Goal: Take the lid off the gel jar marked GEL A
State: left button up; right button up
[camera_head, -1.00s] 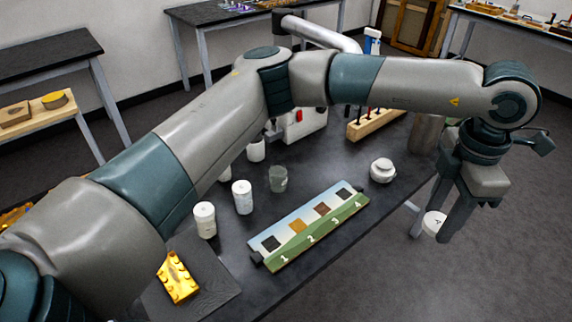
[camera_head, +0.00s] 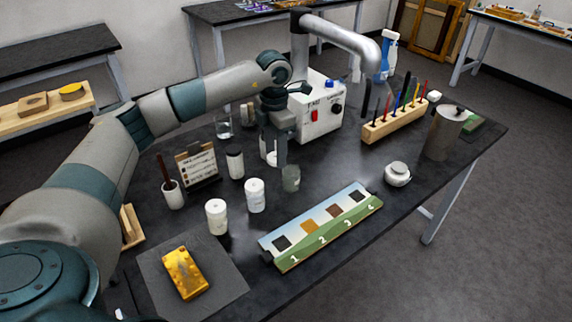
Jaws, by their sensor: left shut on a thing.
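My left gripper (camera_head: 273,159) points down over the table behind the grey-green jar. It is shut on a white round piece (camera_head: 271,157), partly hidden between the fingers. An "A" showed on this piece earlier; I cannot read it now, nor tell whether it is a lid alone. A squat white jar (camera_head: 397,175) stands right of the colour board. White jars (camera_head: 255,196) and (camera_head: 216,217), a dark-sided jar with a white top (camera_head: 235,163) and the grey-green jar (camera_head: 291,179) stand left of it. Their labels are too small to read. My right gripper is out of view.
The numbered colour board (camera_head: 322,228) lies near the front edge of the dark table (camera_head: 352,265). A yellow block (camera_head: 184,273) sits on a dark mat at front left. A white box (camera_head: 316,113), a wooden rack (camera_head: 394,126) and a metal canister (camera_head: 443,134) stand behind.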

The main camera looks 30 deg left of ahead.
pick_arm(q)
jog(key=shift+n, duration=0.4)
jog(key=a, duration=0.3)
jog(key=s+a, duration=0.1)
jog(key=a, duration=0.1)
jog(key=shift+s+a+f, duration=0.1)
jog(key=shift+a+f, duration=0.05)
jog(key=shift+f, duration=0.15)
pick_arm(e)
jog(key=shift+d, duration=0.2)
pick_arm(q)
jog(key=shift+f, duration=0.1)
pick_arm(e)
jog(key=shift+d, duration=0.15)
pick_arm(q)
notch_tip(320, 180, down, 5)
jog(key=shift+f+p, duration=0.1)
jog(key=shift+p, duration=0.95)
jog(key=shift+f, duration=0.5)
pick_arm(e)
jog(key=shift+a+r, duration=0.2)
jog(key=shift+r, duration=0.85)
